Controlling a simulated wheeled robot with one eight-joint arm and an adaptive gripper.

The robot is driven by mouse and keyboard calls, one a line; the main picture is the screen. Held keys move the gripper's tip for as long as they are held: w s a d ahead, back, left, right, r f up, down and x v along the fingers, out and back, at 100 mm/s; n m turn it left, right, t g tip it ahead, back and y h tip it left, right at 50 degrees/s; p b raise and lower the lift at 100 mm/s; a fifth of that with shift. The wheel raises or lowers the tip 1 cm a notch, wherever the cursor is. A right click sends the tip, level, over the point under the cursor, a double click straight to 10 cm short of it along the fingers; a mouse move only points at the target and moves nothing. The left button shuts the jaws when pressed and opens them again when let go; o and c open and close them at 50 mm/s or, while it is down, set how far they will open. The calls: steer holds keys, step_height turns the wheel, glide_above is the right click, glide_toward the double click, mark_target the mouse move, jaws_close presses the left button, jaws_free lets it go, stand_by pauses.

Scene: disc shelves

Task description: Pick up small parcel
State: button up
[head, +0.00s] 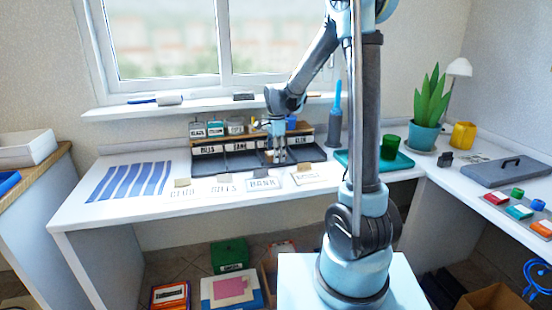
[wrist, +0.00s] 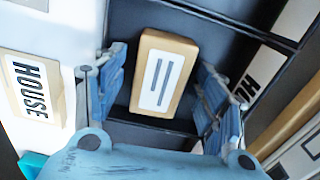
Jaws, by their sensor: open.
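The small parcel (wrist: 164,72) is a tan block with a white label and two dark stripes. In the wrist view it lies in a dark compartment of the sorting tray (wrist: 130,133). My gripper (wrist: 160,92) is open, with one blue finger on each side of the parcel; gaps show between fingers and parcel. In the head view my gripper (head: 277,152) points down into the right part of the dark tray (head: 240,160) on the white desk. There the parcel is mostly hidden behind the fingers.
A tan-clipped HOUSE card (wrist: 32,88) lies left of the tray in the wrist view. In the head view, several labelled envelopes, including BANK (head: 263,184), lie before the tray. A teal tray (head: 395,163) with a green cup (head: 389,144) stands right. Tray dividers stand close to the fingers.

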steer(key=c, duration=1.2)
